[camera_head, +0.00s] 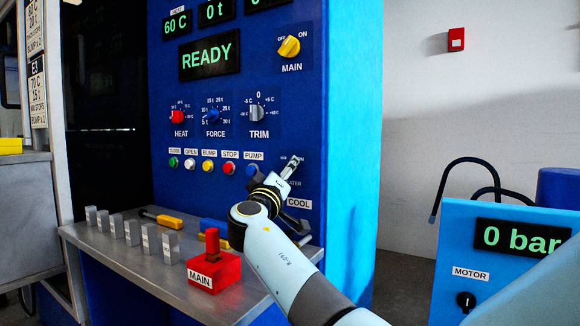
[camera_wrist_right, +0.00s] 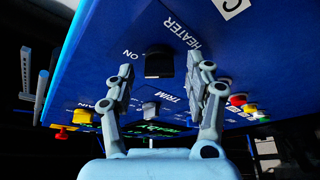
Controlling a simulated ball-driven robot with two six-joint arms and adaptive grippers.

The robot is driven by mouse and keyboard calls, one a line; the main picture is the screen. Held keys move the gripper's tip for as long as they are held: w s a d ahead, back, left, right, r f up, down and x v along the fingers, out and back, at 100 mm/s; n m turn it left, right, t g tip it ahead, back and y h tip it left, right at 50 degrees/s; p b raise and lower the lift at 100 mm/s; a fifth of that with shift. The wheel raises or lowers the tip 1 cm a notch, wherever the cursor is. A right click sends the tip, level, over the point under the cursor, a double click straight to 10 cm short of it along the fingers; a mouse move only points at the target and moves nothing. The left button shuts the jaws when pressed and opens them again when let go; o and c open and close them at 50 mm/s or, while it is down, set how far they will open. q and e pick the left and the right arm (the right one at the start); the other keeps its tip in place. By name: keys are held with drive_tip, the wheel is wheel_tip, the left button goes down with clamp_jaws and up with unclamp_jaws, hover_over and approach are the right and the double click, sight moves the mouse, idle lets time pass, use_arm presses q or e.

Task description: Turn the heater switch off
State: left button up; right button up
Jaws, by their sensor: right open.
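The heater switch (camera_wrist_right: 158,63) is a black knob on the blue panel, between the words ON and HEATER in the right wrist view, which is upside down. I cannot tell which way it points. My right gripper (camera_wrist_right: 166,72) is open there, one finger on each side of the knob with gaps; contact is not visible. In the head view my right gripper (camera_head: 288,172) is at the panel and covers most of the switch and part of its label. My left gripper is not in view.
Above are the yellow MAIN knob (camera_head: 289,46) and the TRIM knob (camera_head: 258,113). A blue PUMP button (camera_head: 253,171) sits close left of the gripper.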

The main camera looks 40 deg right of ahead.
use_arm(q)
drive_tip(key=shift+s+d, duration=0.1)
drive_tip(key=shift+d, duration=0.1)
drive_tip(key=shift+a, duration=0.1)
use_arm(e)
drive_tip(key=shift+c, duration=1.2)
clamp_jaws()
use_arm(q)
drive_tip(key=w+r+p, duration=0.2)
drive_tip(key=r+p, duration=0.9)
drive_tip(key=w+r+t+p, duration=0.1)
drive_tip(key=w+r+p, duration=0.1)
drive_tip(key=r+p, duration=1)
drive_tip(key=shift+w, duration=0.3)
use_arm(e)
drive_tip(key=shift+r+n+g+y, duration=0.15)
drive_tip(key=shift+n+g+y, duration=0.6)
drive_tip(key=shift+n, duration=2.1)
drive_tip(key=shift+r+n+g+y, duration=0.1)
drive_tip(key=shift+n+g+y, duration=0.65)
drive_tip(key=shift+n, duration=2.15)
drive_tip(key=shift+r+n+g+y, duration=0.15)
drive_tip(key=shift+n+g+y, duration=0.55)
drive_tip(key=shift+n, duration=2.15)
